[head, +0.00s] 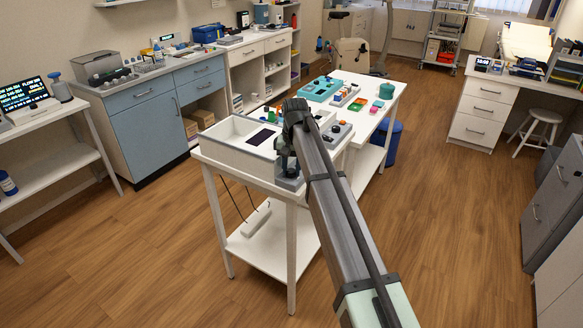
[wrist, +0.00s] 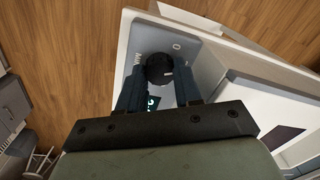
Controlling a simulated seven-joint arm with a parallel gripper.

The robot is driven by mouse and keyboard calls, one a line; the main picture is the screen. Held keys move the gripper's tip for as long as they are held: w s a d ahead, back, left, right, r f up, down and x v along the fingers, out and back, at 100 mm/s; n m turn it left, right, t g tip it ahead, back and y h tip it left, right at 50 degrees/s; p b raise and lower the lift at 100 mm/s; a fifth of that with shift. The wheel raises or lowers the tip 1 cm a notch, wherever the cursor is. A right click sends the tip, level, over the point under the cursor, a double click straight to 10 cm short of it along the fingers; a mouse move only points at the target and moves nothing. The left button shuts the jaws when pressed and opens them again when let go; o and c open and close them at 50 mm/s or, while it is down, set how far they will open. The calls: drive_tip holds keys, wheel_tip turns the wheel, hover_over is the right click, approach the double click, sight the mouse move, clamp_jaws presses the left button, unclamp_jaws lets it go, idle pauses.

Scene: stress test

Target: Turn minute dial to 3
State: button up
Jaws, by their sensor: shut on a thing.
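A dark round dial (wrist: 159,68) sits on a grey panel (wrist: 195,48) in the wrist view. Small pale markings lie on the panel beside it, too small to read for certain. A small dark display with green characters (wrist: 152,103) is partly hidden between my fingers. My gripper (wrist: 162,80) is shut on the dial, one finger on each side of it. In the head view my gripper (head: 287,162) points down at the grey device (head: 290,183) on the near corner of the white table. The dial is hidden there by my arm.
A teal tray (head: 318,88) and several small coloured things lie farther back. A blue bin (head: 388,143) stands on the floor beyond. The floor around the table is clear.

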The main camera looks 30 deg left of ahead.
idle(0.3)
drive_tip(key=o, duration=1)
drive_tip(key=shift+o, duration=0.2)
drive_tip(key=shift+a+n, duration=0.1)
drive_tip(key=shift+n, duration=0.2)
